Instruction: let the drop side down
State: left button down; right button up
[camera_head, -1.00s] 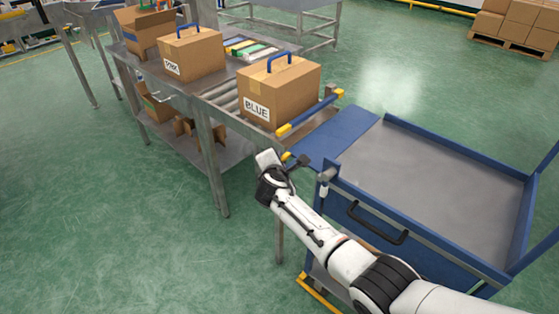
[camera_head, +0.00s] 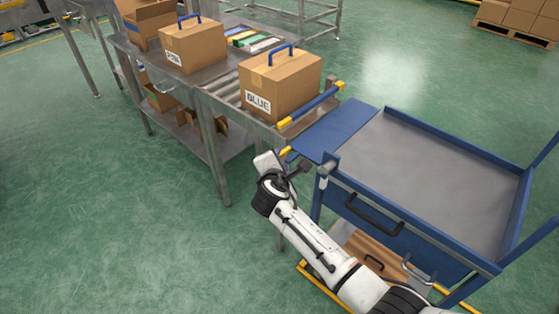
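The cart (camera_head: 430,170) has a grey bed with raised blue walls on its far, right and near sides. On its left side a flat blue panel (camera_head: 345,132), which looks like the drop side, lies out toward the end of the roller table. My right gripper (camera_head: 298,170) is low beside the cart's near left corner post, just below the panel's near edge. Its fingers are small and dark, and I cannot tell if they are open or touching anything. My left gripper is not in view.
A blue bar with yellow ends (camera_head: 313,104) crosses the table's end. The cart's near wall has a black handle (camera_head: 374,214). Green floor is clear at left.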

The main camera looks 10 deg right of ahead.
jog(key=shift+v, duration=1.6)
jog(key=shift+s+d+f, duration=0.1)
jog(key=s+d+f+m+g+y, duration=0.1)
jog(key=s+d+f+m+g, duration=0.3)
jog(key=s, duration=0.6)
jog(key=s+d+f+m+g, duration=0.1)
jog(key=s+d+f+m, duration=0.2)
jog(key=s+m, duration=0.5)
jog(key=s+r+m+g+y, duration=0.35)
jog(key=s+m, duration=0.25)
jog(key=s, duration=1.5)
jog(key=w+a+f+t+y, duration=0.1)
jog(key=w+a+f+t, duration=0.1)
jog(key=f, duration=0.4)
jog(key=w+a+f+t+y, duration=0.1)
jog(key=w+a+f+t, duration=0.1)
jog(key=f, duration=0.4)
jog(key=shift+w+a+t, duration=0.3)
jog(key=shift+t, duration=0.25)
